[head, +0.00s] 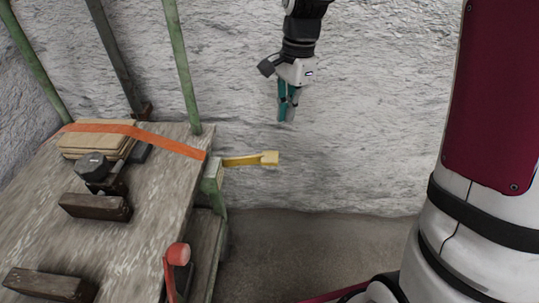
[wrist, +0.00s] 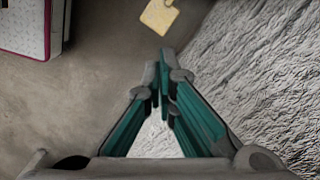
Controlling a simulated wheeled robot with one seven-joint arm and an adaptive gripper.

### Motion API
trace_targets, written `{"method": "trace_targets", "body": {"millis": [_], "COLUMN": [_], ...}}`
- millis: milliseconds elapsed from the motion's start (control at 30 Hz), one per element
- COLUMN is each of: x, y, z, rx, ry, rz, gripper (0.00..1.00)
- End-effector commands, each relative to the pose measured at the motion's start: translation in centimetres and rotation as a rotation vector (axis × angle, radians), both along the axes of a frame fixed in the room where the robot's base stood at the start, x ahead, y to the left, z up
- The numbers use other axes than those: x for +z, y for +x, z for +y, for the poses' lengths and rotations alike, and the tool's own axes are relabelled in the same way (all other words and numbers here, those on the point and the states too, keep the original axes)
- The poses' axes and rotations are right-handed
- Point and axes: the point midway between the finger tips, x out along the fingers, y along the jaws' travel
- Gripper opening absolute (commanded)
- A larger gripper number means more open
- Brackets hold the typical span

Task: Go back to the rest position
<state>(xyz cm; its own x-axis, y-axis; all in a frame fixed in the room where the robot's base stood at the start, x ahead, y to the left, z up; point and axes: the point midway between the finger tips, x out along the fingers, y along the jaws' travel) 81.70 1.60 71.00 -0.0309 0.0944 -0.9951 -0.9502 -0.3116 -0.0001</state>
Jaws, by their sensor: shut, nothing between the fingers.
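My gripper (head: 287,116) hangs from the arm at the top middle of the head view, in front of the rough pale wall. Its teal fingers point down and are shut with nothing between them. In the wrist view the two fingertips of my gripper (wrist: 163,62) meet near the middle. The gripper is to the right of the wooden table and above the yellow lever, apart from both.
A worn wooden table (head: 150,230) with dark blocks (head: 95,207), an orange strap (head: 135,132) and green posts stands at left. A yellow lever (head: 250,160) juts right from it; its end shows in the wrist view (wrist: 159,16). The floor (head: 310,250) is clear right of the table.

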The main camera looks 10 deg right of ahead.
Motion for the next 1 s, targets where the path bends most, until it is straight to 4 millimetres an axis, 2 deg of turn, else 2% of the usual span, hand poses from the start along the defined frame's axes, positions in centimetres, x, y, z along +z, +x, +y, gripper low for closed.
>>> {"method": "trace_targets", "body": {"millis": [433, 567, 667, 767, 900, 1000], "x": [0.0, 0.8, 2.6, 4.9, 7.5, 8.8], "y": [0.0, -0.9, -3.0, -6.3, -11.7, -15.7], "z": [0.0, 0.0, -0.1, -0.2, -0.5, -0.7], "rx": [0.001, 0.035, 0.114, 0.233, 0.415, 0.542], "ry": [0.000, -0.007, -0.023, -0.044, -0.068, -0.079], "rz": [0.000, -0.006, -0.017, -0.029, -0.042, -0.047], "gripper": [0.00, 0.00, 0.00, 0.00, 0.00, 0.00]}}
